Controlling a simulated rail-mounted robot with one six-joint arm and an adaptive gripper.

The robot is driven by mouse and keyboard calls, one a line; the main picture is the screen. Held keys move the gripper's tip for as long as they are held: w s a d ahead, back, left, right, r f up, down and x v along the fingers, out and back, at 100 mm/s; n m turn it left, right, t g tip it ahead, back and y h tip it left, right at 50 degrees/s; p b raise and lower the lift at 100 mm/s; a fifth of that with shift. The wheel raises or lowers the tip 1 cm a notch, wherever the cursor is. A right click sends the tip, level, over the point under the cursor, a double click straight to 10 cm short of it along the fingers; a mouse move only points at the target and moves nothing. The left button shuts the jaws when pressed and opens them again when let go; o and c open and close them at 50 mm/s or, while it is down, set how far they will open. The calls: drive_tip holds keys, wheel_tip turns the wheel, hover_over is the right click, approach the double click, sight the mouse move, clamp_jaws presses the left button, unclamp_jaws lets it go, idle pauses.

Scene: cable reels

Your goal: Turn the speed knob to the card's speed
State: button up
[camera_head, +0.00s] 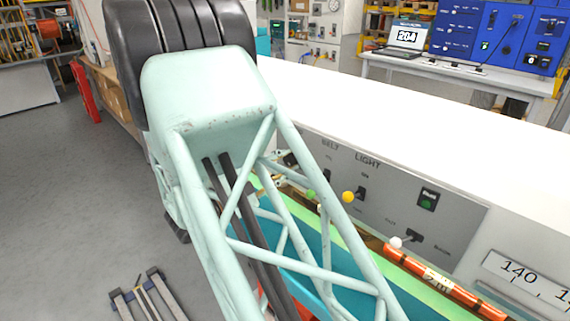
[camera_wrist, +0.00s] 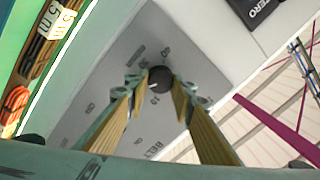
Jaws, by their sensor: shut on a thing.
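The speed knob (camera_wrist: 160,79) is a round dark knob with a light pointer mark, on a grey panel (camera_wrist: 122,72) with numbers printed around it. In the wrist view my gripper (camera_wrist: 159,91) has its two fingers on either side of the knob, shut on it. The numbers are small and tilted, so I cannot read the pointed value surely. In the head view my arm hides most of the knob area, left of the BELT and LIGHT labels on the grey panel (camera_head: 455,225). I cannot make out a speed card in either view.
On the panel are a light switch (camera_head: 361,193), a green push button (camera_head: 427,199) and a white-tipped lever (camera_head: 396,242). An orange reel item (camera_head: 460,294) lies below it. A laptop (camera_head: 406,38) on the back bench shows 204. A ZERO box (camera_wrist: 264,10) lies near.

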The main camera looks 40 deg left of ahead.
drive_tip(key=o, duration=0.8)
drive_tip(key=shift+o, duration=0.2)
drive_tip(key=s+a, duration=0.1)
drive_tip(key=s, duration=1.1)
drive_tip(key=shift+a+f, duration=0.2)
drive_tip(key=shift+a, duration=0.05)
drive_tip(key=shift+w, duration=0.1)
